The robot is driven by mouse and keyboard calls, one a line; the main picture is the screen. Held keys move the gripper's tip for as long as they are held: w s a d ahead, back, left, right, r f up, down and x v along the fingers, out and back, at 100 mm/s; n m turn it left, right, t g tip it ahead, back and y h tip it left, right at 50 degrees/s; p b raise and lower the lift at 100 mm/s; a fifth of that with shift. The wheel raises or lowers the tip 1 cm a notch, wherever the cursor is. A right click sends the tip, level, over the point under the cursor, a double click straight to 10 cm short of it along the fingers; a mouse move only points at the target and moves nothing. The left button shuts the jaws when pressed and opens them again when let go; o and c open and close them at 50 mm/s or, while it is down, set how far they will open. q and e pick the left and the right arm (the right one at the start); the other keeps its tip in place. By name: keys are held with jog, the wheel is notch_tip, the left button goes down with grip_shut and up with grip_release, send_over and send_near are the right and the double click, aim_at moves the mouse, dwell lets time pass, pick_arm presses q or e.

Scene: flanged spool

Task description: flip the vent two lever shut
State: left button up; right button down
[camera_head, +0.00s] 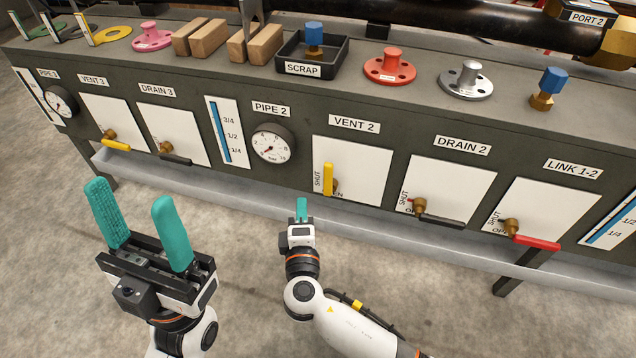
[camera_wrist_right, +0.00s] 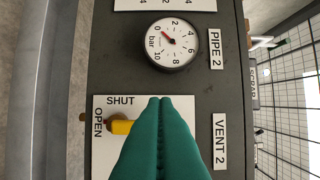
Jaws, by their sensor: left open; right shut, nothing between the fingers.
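The yellow VENT 2 lever (camera_head: 328,179) stands upright on its brass valve, on the white plate (camera_head: 352,162) beside the word SHUT. In the right wrist view, which is turned sideways, the lever (camera_wrist_right: 121,127) shows partly behind my fingers. My right gripper (camera_head: 301,204) is shut and empty, in front of and just below the lever in the head view. Its teal fingertips (camera_wrist_right: 160,101) cover part of the plate; whether they touch the lever I cannot tell. My left gripper (camera_head: 130,194) is open and empty, at the lower left, away from the panel.
Other levers lie level: yellow VENT 3 (camera_head: 116,145), black DRAIN 3 (camera_head: 175,160), black DRAIN 2 (camera_head: 441,221) and red LINK 1-2 (camera_head: 536,242). The PIPE 2 gauge (camera_head: 272,145) is left of the plate. A grey ledge (camera_head: 400,235) runs below the panel.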

aim_at(330, 177)
jog(key=shift+w, duration=0.1)
jog(key=w+b, duration=0.3)
jog(key=w, duration=0.7)
jog(key=d, duration=0.1)
jog(key=s+d, duration=0.1)
jog(key=d, duration=0.1)
jog(key=shift+s+d+f, duration=0.1)
jog(key=shift+s+d, duration=0.1)
jog(key=shift+d, duration=0.1)
